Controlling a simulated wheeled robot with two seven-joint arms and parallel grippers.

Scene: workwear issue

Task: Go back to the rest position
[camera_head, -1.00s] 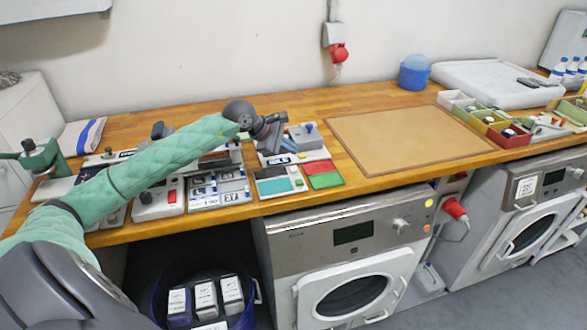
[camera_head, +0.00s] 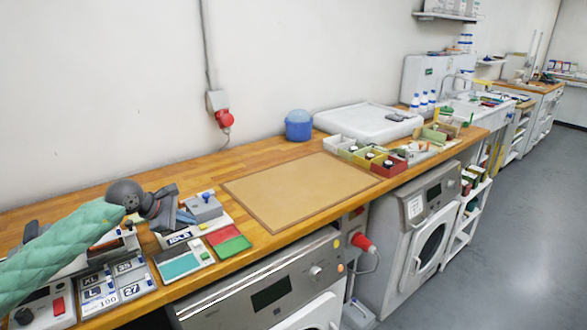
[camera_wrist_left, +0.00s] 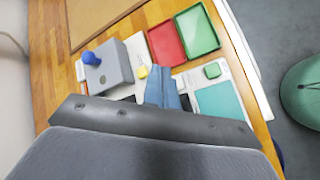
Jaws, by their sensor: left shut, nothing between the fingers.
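My left arm comes in from the left in the head view, over the wooden bench. Its gripper (camera_head: 182,213) is beside a grey box with a blue knob (camera_head: 205,207). In the left wrist view the two blue-grey fingers (camera_wrist_left: 164,88) are together with nothing between them. They point over the devices, between the grey box (camera_wrist_left: 108,70) and a teal pad (camera_wrist_left: 219,105); whether they touch anything below is hard to tell. My right gripper is in no view.
Red and green trays (camera_head: 233,245) lie near the bench's front edge. A bare brown mat (camera_head: 300,190) lies to their right. Beyond it are open coloured bins (camera_head: 390,167), a blue tub (camera_head: 298,125) and a white slab (camera_head: 365,120). Front-loading machines (camera_head: 425,225) stand below.

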